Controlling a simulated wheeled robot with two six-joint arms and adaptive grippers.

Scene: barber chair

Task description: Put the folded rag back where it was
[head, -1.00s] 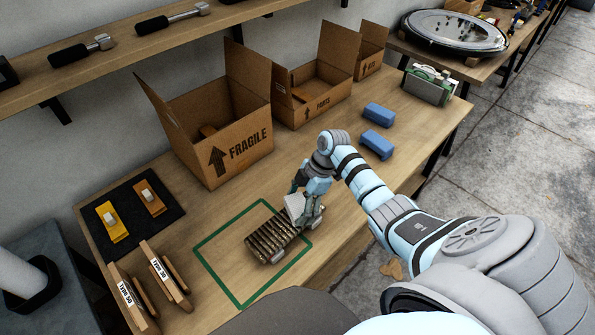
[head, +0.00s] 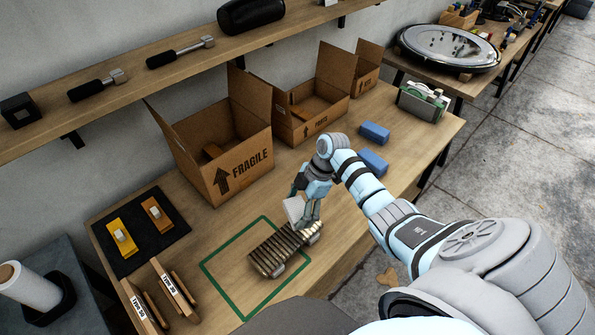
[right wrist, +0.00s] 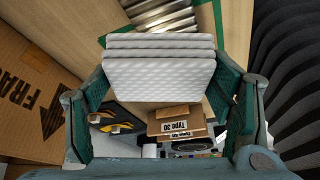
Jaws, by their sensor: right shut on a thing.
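The folded rag (head: 293,208) is pale, with a dimpled surface. My right gripper (head: 309,214) is shut on it. In the right wrist view the layered rag (right wrist: 160,70) spans the space between the two fingers. In the head view it appears just behind a ribbed metal part (head: 282,250), which sits partly inside a green outlined square (head: 222,285) on the workbench. I cannot tell whether the rag touches the bench or the part. My left gripper is not in view.
An open FRAGILE box (head: 245,172) stands behind the gripper, with a PARTS box (head: 318,122) beyond it. Blue blocks (head: 374,133) lie to the right. A black mat (head: 130,262) with yellow and brown tools and wooden Type 30 pieces (head: 172,290) are at left. Bare wood lies between.

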